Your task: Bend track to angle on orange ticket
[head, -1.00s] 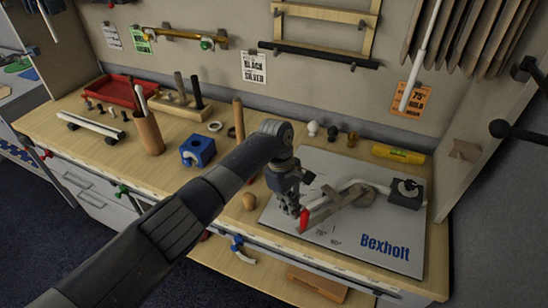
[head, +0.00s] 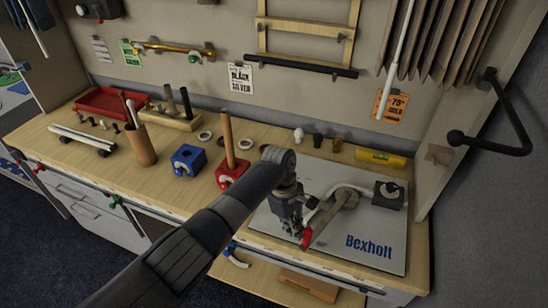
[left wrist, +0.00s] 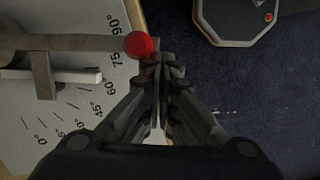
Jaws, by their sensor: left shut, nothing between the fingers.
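The orange ticket (head: 390,105) hangs on the back wall and reads 75°. The grey bending plate (head: 372,262), marked Bexholt, lies at the table's right end. Its lever (head: 332,216) ends in a red knob (head: 306,238). My left gripper (head: 299,240) is shut and empty, low beside the red knob. In the left wrist view its fingertips (left wrist: 160,62) are right against or just beside the knob (left wrist: 139,45). The lever (left wrist: 70,43) there appears between the 75° and 90° marks.
A yellow level (head: 380,158) and several small knobs stand behind the plate. A red block with a wooden rod (head: 230,172), a blue block (head: 188,160) and a tool cup (head: 140,145) stand left. A black bar (head: 500,145) juts from the right wall.

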